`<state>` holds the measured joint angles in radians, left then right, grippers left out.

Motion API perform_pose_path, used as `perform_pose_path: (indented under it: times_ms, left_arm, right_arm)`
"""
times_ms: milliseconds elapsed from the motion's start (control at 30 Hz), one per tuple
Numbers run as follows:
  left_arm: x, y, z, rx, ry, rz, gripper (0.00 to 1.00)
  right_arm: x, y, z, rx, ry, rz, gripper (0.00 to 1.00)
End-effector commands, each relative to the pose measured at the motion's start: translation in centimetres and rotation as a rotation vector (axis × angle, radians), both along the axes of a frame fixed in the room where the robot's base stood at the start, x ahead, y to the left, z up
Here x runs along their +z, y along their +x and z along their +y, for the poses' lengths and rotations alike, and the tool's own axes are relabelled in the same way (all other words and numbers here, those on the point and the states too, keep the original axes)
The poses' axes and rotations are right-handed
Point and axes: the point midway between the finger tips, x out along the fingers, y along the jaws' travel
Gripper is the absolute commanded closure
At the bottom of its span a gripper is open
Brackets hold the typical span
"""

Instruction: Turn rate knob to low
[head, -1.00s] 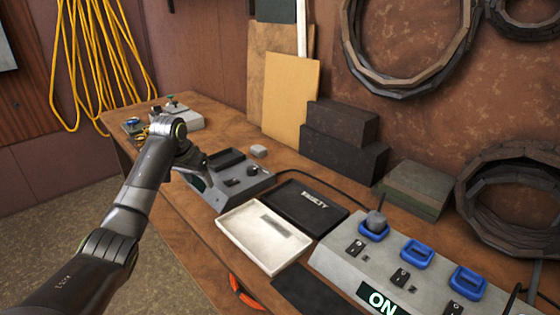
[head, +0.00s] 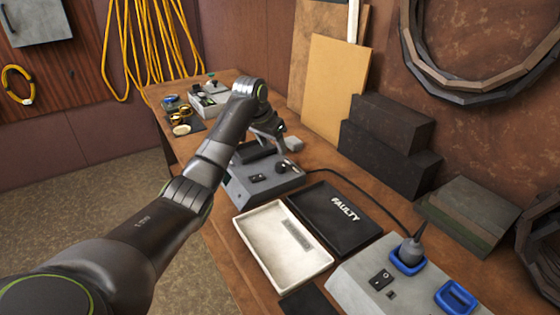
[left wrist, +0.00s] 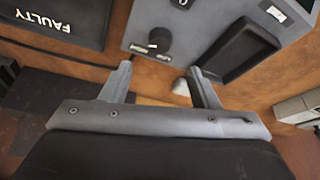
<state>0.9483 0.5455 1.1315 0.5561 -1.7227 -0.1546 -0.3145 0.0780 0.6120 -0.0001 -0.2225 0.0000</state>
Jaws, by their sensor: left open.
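The rate knob (head: 282,167) is a small dark round knob on top of a grey sloped device (head: 240,196) on the workbench. In the left wrist view the knob (left wrist: 160,39) stands on the grey panel, with a pale mark beside it; the setting text is too small to read. My left gripper (head: 272,137) hangs over the back part of the device, partly hidden by its own wrist. In the left wrist view its two fingers (left wrist: 162,80) are apart with nothing held between them, and the knob appears beyond the fingertips. My right gripper is not in view.
A dark recess (left wrist: 238,52) and a black switch (head: 258,178) are on the device. A black FAULTY tray (head: 335,218) and a white tray (head: 282,246) lie beside it.

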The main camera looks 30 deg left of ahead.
Motion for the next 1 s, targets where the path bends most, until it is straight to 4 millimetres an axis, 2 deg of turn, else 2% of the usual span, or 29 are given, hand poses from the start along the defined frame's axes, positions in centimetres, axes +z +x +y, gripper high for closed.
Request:
perform_pose_path:
  times_ms: [200, 433, 667, 1000]
  left_arm:
    - [-4.3, 1.6, -0.4, 0.000, -0.001, 0.004, 0.45]
    - [-7.2, 2.9, -0.6, 0.001, -0.001, 0.001, 0.45]
    - [-8.6, 3.4, -0.7, -0.001, 0.001, 0.001, 0.45]
    - [-8.7, 3.5, -0.7, -0.001, 0.001, -0.001, 0.46]
  right_arm:
    - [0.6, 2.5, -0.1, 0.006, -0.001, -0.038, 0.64]
    - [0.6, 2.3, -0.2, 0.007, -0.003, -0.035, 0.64]
    - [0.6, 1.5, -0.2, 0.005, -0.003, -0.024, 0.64]
    - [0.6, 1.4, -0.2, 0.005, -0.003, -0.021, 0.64]
